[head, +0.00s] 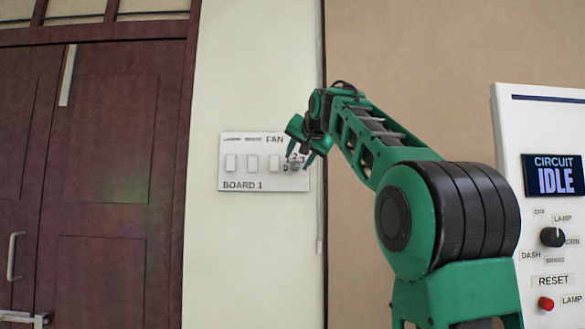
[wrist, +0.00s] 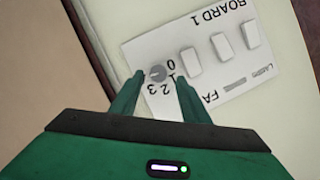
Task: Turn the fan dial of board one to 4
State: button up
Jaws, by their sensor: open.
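Board one (head: 262,178) is a white plate on the pale wall, marked BOARD 1 and FAN, with several white rocker switches. It also shows upside down in the wrist view (wrist: 182,38). The fan dial (wrist: 157,73) is a small round grey knob with the numbers 0, 1, 2 and 3 visible around it; a 4 cannot be made out. My gripper (wrist: 159,79) is open, with one green finger on each side of the dial. I cannot tell whether the fingers touch it. In the head view my gripper (head: 300,157) is at the board's right end and partly covers the dial.
A dark wooden double door (head: 105,170) with metal handles is at the left. At the right stands a white panel (head: 508,125) with a CIRCUIT IDLE screen (head: 555,176), a black knob (head: 552,237) and a red button (head: 545,303). A thin conduit runs down the wall beside the board.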

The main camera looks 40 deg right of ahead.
jog(key=v, duration=0.7)
dwell(0.4)
jog(key=s+a+f+n+g+y, duration=0.1)
jog(key=s+f+g, duration=0.3)
jog(key=f, duration=1.3)
jog(key=s+f+n+g+y, duration=0.1)
jog(key=s+f+g, duration=0.35)
jog(key=f, duration=1.15)
jog(key=s+a+f+n+g+y, duration=0.1)
jog(key=s+a+f, duration=0.2)
jog(key=s+f, duration=0.5)
jog(key=s+a+f+n+g+y, duration=0.1)
jog(key=s+a+f+g, duration=0.1)
jog(key=s+f, duration=0.7)
jog(key=s+a+f+n+g+y, duration=0.1)
jog(key=s+a+f, duration=0.3)
jog(key=s+f, duration=0.5)
notch_tip(320, 180, down, 3)
jog(key=shift+a+f+g+y, duration=0.1)
jog(key=shift+a+g+y, duration=0.2)
jog(key=shift+g, duration=0.05)
jog(key=shift+s, duration=0.1)
